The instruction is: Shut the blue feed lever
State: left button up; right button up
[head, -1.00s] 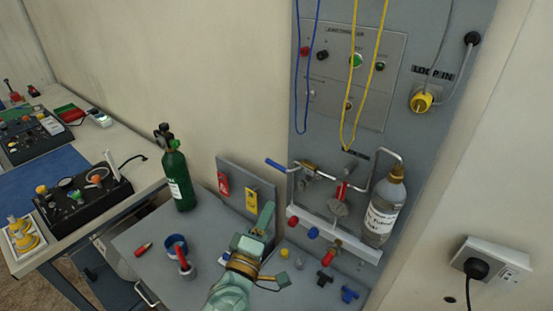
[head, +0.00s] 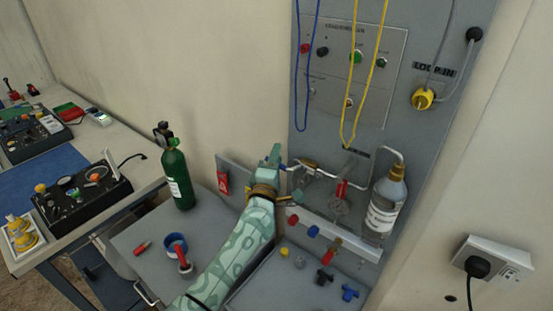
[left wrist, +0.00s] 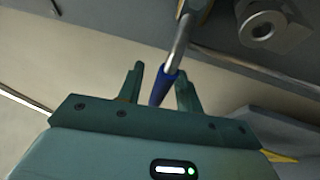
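The blue feed lever is a metal rod with a blue-sleeved end on the pipework of the grey panel. In the head view only a bit of the blue sleeve (head: 284,167) shows beside my left gripper (head: 273,155), which hides the rest. In the left wrist view the blue sleeve (left wrist: 166,86) lies between the two fingers of my left gripper (left wrist: 160,80), nearer the right finger. The fingers are apart, with a clear gap on the left side of the sleeve. My right gripper is not in view.
A red lever (head: 341,189) and a clear bottle (head: 384,205) are on the panel right of my gripper. Blue (head: 303,85) and yellow (head: 366,85) cords hang above. A green cylinder (head: 176,178) stands on the bench to the left. Small coloured fittings lie below.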

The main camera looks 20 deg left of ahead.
pick_arm(q)
jog(key=shift+w, duration=0.2)
jog(key=shift+c, duration=0.3)
grip_shut()
